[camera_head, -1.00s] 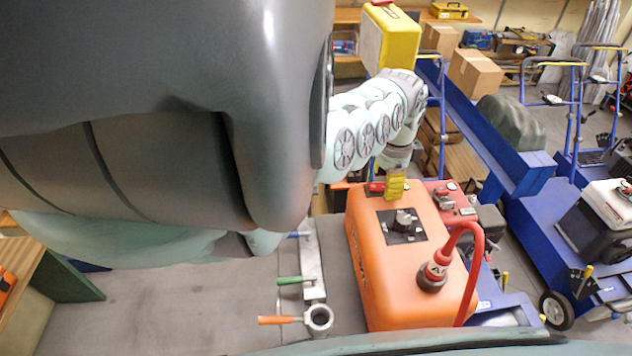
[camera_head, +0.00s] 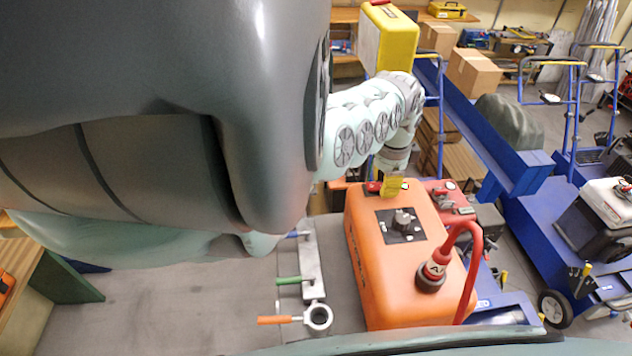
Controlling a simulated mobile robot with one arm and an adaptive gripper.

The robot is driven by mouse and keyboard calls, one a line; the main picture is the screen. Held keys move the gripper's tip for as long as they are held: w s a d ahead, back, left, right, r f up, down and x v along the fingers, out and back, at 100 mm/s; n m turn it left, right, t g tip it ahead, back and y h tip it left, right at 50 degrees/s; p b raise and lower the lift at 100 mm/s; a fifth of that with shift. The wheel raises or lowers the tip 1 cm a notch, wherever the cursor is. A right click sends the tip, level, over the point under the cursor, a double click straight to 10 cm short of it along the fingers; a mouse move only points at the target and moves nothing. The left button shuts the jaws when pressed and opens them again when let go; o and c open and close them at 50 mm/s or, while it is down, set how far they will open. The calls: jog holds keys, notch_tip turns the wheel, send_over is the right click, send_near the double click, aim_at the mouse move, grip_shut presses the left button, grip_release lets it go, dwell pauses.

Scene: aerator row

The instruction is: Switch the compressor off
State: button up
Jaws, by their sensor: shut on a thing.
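The compressor (camera_head: 388,268) is an orange box with rounded edges in the lower middle. Its top bears a black panel with a grey knob (camera_head: 403,221), and a red hose fitting (camera_head: 433,272) at its near end. A small red switch-like part (camera_head: 374,187) shows at the far end of its top. My gripper (camera_head: 392,187) points down there, its yellow ridged tip right beside the red part. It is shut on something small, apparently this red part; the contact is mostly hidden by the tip.
A red machine (camera_head: 447,198) stands close to the right of the compressor. To the left, a grey metal block (camera_head: 311,270) has pipes with green and orange handles. A yellow case (camera_head: 390,40) stands behind my wrist. A blue beam (camera_head: 483,135) runs at the right.

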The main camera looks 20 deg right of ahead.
grip_shut()
